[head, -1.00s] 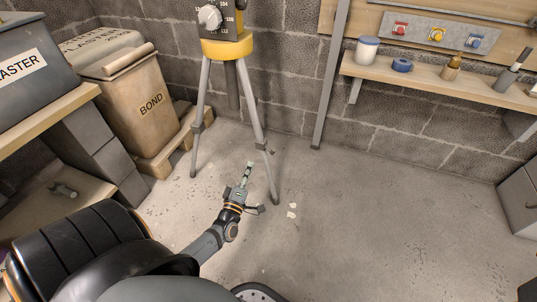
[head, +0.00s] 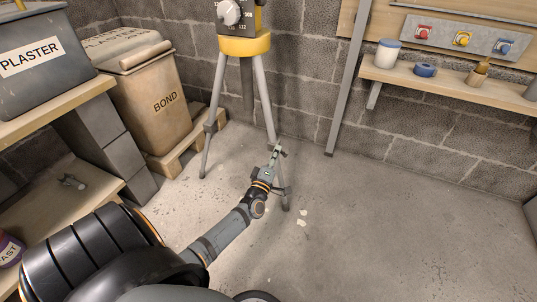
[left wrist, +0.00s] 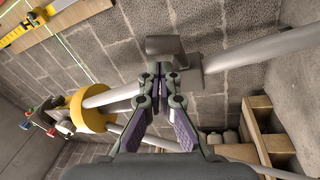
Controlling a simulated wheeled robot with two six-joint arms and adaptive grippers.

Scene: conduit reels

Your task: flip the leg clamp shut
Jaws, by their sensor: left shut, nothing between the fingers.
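A tripod (head: 262,90) with a yellow head and grey legs stands near the block wall. My left gripper (head: 275,155) is at its front right leg, overlapping the clamp area there. In the left wrist view the dark grey leg clamp (left wrist: 188,72) wraps the leg, and its lever (left wrist: 163,46) sticks out to the side. My left gripper's fingertips (left wrist: 159,72) are together and empty, just beside the lever; I cannot tell whether they touch it. In the head view the gripper partly hides the clamp. My right gripper is not in view.
A shelf (head: 440,84) with small items runs along the wall at the right. The concrete floor right of the tripod is clear except for small pale scraps (head: 302,218).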

